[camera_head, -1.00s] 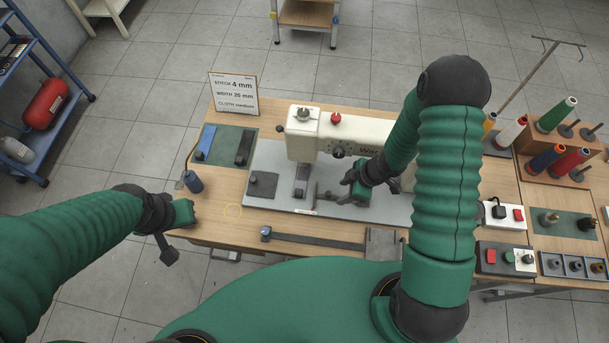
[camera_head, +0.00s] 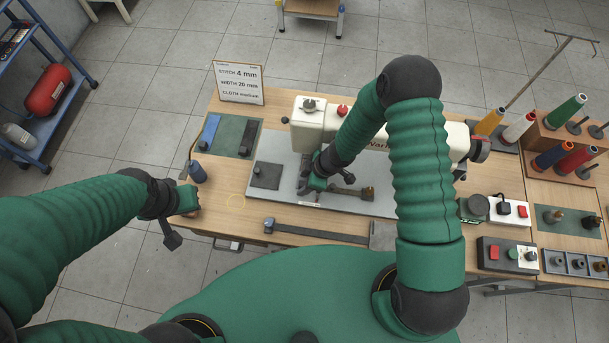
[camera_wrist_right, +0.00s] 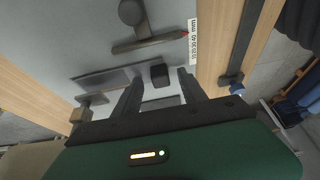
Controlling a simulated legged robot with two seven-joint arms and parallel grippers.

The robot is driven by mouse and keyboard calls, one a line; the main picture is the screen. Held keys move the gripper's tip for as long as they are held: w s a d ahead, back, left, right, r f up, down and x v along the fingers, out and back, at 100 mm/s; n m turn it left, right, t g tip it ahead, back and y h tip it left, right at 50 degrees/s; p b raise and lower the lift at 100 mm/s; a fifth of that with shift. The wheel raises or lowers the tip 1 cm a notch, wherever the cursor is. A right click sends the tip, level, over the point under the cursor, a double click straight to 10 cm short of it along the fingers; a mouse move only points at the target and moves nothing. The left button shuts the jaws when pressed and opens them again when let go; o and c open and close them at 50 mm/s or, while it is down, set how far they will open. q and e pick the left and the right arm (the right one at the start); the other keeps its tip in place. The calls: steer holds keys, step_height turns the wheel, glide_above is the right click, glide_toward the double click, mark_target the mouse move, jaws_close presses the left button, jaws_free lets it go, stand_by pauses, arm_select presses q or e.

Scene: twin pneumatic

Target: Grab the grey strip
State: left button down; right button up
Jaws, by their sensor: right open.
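The grey strip, dark grey (camera_head: 248,136), lies on a green mat (camera_head: 229,148) at the back left of the table in the head view, beside a blue strip (camera_head: 209,131). My right gripper (camera_head: 303,187) is low over the sewing machine's grey bed, to the right of and nearer than the strip. In the right wrist view its two fingers (camera_wrist_right: 160,92) stand apart with nothing held between them. My left gripper (camera_head: 190,208) is at the table's left front edge; its fingers are not clear.
The cream sewing machine (camera_head: 311,118) stands behind my right gripper, its arm partly hidden by my right arm. A sign (camera_head: 239,83) stands behind the mat. A long dark bar (camera_head: 315,232) lies along the front edge.

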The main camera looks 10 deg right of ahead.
steer(key=c, duration=1.1)
jaws_close()
